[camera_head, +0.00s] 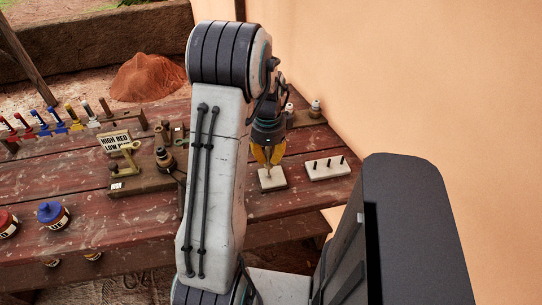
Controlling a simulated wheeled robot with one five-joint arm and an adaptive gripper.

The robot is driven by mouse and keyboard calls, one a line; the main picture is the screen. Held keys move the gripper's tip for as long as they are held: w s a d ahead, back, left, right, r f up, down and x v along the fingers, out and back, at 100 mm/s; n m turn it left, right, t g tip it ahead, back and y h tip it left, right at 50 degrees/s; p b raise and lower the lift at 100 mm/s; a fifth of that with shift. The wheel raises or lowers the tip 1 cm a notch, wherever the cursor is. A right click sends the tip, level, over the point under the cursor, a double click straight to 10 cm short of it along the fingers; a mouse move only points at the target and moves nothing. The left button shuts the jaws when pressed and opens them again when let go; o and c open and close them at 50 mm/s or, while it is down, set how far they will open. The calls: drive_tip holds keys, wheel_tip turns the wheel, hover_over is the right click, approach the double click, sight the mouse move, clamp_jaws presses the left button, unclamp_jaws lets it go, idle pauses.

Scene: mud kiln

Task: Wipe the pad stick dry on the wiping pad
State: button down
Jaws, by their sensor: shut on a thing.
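My gripper (269,156) has yellow fingers and points down at the right part of the table. It is shut on the pad stick, which is mostly hidden by the fingers; only a small tip (269,173) seems to show below them. A pale square pad (279,183), which looks like the wiping pad, lies flat on the table right under the gripper. The stick's end is at or just above the pad; I cannot tell whether it touches.
A white block with black pegs (325,171) sits to the right of the pad. A tan wall rises behind on the right.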

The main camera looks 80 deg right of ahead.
drive_tip(key=shift+s, duration=0.1)
drive_tip(key=shift+s+d, duration=0.4)
drive_tip(key=shift+s, duration=0.45)
drive_tip(key=shift+w, duration=0.1)
drive_tip(key=shift+w+a, duration=0.4)
drive_tip(key=shift+w, duration=0.45)
drive_tip(key=shift+s, duration=0.1)
drive_tip(key=shift+s+d, duration=0.2)
drive_tip(key=shift+s, duration=0.25)
drive_tip(key=shift+s+d, duration=0.2)
drive_tip(key=shift+s, duration=0.25)
drive_tip(key=shift+r, duration=0.2)
